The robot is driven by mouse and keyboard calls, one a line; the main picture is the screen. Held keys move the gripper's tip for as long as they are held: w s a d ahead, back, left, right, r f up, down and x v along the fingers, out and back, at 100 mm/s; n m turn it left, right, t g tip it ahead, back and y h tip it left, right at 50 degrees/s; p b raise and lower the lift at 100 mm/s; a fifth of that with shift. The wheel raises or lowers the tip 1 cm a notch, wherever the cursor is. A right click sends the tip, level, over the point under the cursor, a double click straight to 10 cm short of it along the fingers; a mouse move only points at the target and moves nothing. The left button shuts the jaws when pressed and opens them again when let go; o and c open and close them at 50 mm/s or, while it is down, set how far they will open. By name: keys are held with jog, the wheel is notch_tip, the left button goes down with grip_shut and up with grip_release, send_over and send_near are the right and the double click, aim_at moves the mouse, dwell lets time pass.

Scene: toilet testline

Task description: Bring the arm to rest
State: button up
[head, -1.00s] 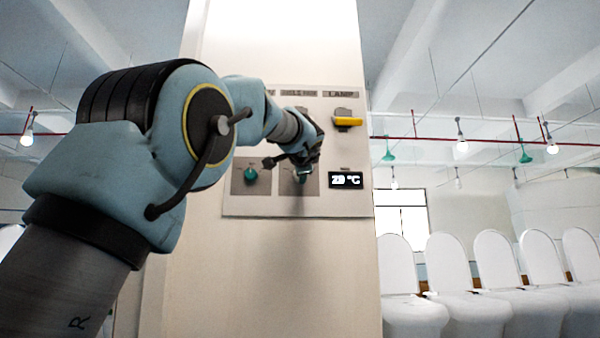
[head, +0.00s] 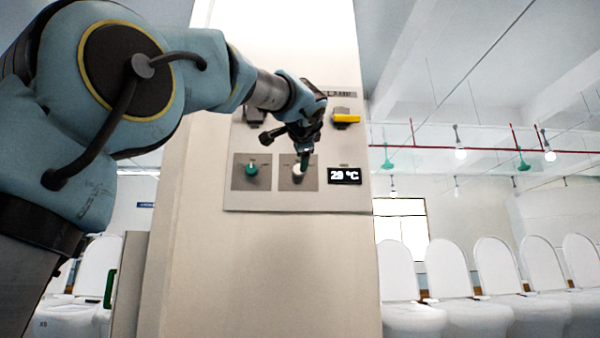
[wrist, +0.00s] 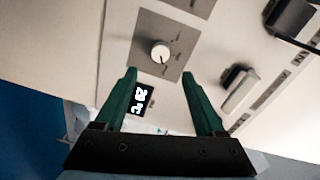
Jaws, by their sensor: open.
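My gripper (head: 303,158) hangs in front of the control panel in the head view, over the right-hand knob area. In the wrist view its two green fingers (wrist: 160,98) stand wide apart with nothing between them. A white knob (wrist: 160,53) on a grey plate lies beyond the fingertips, apart from them. In the head view the white knob (head: 297,169) is partly hidden by my gripper. The panel (head: 240,205) is on a tall beige column.
A green knob (head: 251,169) is left of the white one. A display (head: 345,176) reads about 29 °C, with a yellow switch handle (head: 346,118) above it. Several white toilets (head: 450,270) stand at the right. The space in front of the lower column is clear.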

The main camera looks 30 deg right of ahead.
jog(key=shift+v, duration=1.1)
jog(key=shift+f, duration=0.1)
jog(key=w+a+f+n+g+y, duration=0.25)
jog(key=w+f, duration=0.25)
jog(key=f, duration=0.5)
jog(key=w+a+f+n+g+y, duration=0.1)
jog(key=w+a+f, duration=0.25)
jog(key=f, duration=0.55)
jog(key=w+a+f+n+g+y, duration=0.1)
jog(key=w+a+f+n+g, duration=0.1)
jog(key=a+f, duration=0.6)
jog(key=w+a+f+n+g+y, duration=0.15)
jog(key=a+f, duration=0.25)
jog(key=f, duration=0.9)
jog(key=s+a+f+n+g+y, duration=0.15)
jog(key=s+a+f+n, duration=0.25)
jog(key=a+f, duration=0.4)
jog(key=s+a+f+n+g, duration=0.35)
jog(key=a+f, duration=0.25)
jog(key=f, duration=0.3)
jog(key=s+a+f+n+g, duration=0.1)
jog(key=s+a+f+n, duration=0.1)
jog(key=s+a+f, duration=0.2)
jog(key=s+a+f+n+g, duration=0.1)
jog(key=s+a+f+n, duration=0.1)
jog(key=s+f, duration=0.4)
jog(key=s+a, duration=0.1)
jog(key=s, duration=0.2)
jog(key=shift+s+a+n, duration=0.2)
jog(key=shift+a+n, duration=0.15)
